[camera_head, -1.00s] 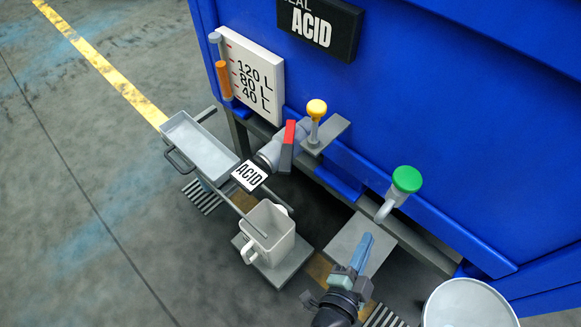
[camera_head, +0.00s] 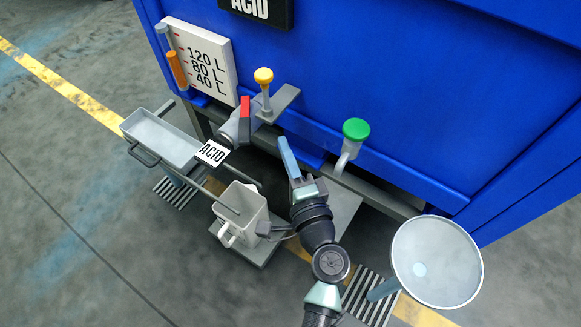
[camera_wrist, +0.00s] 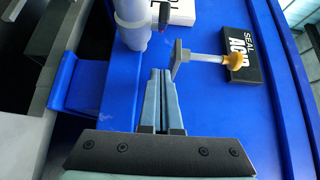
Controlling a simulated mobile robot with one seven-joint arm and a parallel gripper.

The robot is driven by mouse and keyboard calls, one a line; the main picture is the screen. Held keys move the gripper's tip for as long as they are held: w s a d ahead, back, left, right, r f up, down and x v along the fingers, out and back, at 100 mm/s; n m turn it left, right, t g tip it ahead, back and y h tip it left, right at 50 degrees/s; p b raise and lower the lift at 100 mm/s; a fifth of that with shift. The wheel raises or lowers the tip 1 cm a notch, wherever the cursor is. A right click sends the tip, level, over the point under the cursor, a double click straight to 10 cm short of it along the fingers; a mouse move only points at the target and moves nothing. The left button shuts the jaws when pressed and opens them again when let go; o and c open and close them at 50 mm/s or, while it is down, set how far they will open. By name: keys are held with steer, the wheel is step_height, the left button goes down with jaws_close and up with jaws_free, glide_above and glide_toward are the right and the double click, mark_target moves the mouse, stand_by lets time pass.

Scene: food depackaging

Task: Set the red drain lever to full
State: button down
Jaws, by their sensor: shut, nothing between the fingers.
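The red drain lever (camera_head: 245,112) has a red upper part and a dark grey lower part. It stands roughly upright on the grey drain pipe (camera_head: 232,128) at the front of the blue tank (camera_head: 400,100). My gripper (camera_head: 283,140) is shut and empty. Its fingertips point at the tank, a short way right of the lever and apart from it. In the wrist view the shut fingers (camera_wrist: 148,75) point toward the tank front. The pale pipe (camera_wrist: 131,20) shows beyond them at the upper left, with a small red and dark part (camera_wrist: 164,14) beside it.
A yellow knob (camera_head: 263,76) on a grey bracket stands just right of the lever. A green knob (camera_head: 355,128) is farther right. A grey tray (camera_head: 160,138) and white jug (camera_head: 240,207) stand left of my arm.

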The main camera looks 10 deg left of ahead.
mark_target(245, 119)
steer(key=shift+w+a, duration=0.3)
steer(key=shift+a, duration=0.65)
steer(key=shift+w+a, duration=0.25)
steer(key=shift+a, duration=0.65)
steer(key=shift+w+a, duration=0.3)
steer(key=shift+a, duration=0.65)
steer(key=shift+s, duration=0.1)
